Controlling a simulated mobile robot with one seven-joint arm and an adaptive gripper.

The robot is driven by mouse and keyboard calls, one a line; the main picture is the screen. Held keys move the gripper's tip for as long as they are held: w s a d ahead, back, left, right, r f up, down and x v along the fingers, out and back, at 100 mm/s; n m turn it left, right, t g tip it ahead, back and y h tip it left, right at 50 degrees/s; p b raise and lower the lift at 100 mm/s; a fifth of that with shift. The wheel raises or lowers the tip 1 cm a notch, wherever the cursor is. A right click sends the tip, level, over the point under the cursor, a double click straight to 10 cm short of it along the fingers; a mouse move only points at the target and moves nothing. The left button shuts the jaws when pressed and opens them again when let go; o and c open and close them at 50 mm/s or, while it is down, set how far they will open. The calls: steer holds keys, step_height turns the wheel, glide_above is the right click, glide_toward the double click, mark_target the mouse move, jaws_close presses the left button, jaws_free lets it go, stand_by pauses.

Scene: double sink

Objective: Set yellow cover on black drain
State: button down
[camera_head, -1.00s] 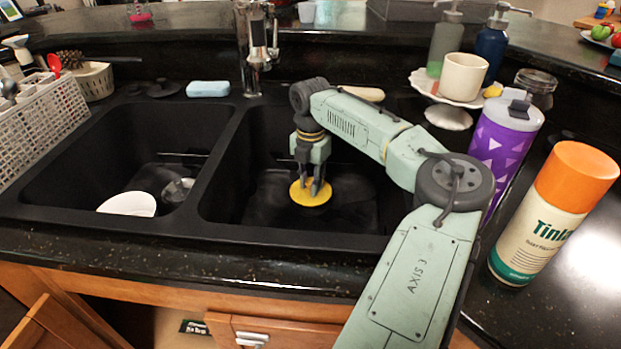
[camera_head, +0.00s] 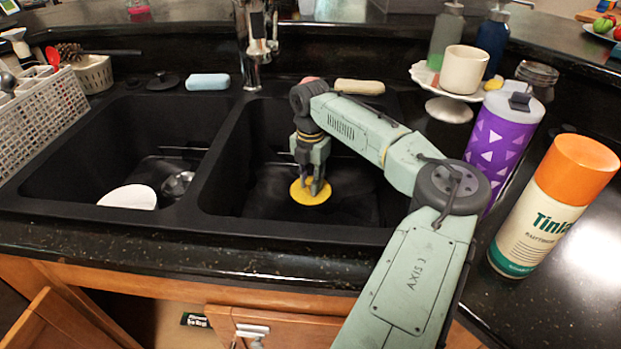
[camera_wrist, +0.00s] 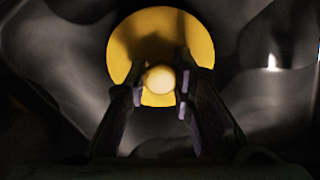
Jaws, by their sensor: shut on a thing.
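The yellow cover (camera_head: 311,194) is a round flat disc inside the right basin of the double sink. My gripper (camera_head: 311,184) points down into that basin and is shut on the cover's middle. In the wrist view the yellow cover (camera_wrist: 190,48) shows as a disc with a pale round knob (camera_wrist: 159,79) at its centre, between the two fingers of my gripper (camera_wrist: 159,88). The black drain cannot be made out; the basin floor under the cover is dark, and whether the cover touches it I cannot tell.
The left basin (camera_head: 95,150) holds a white dish (camera_head: 128,197) and a metal item. The faucet (camera_head: 250,45) stands behind the divider. A purple tumbler (camera_head: 497,150) and an orange-capped can (camera_head: 550,205) stand on the right counter near my arm.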

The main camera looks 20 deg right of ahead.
steer(key=shift+f, duration=0.2)
steer(key=c, duration=1.3)
jaws_free()
steer(key=shift+r, duration=0.1)
step_height(320, 180, up, 12)
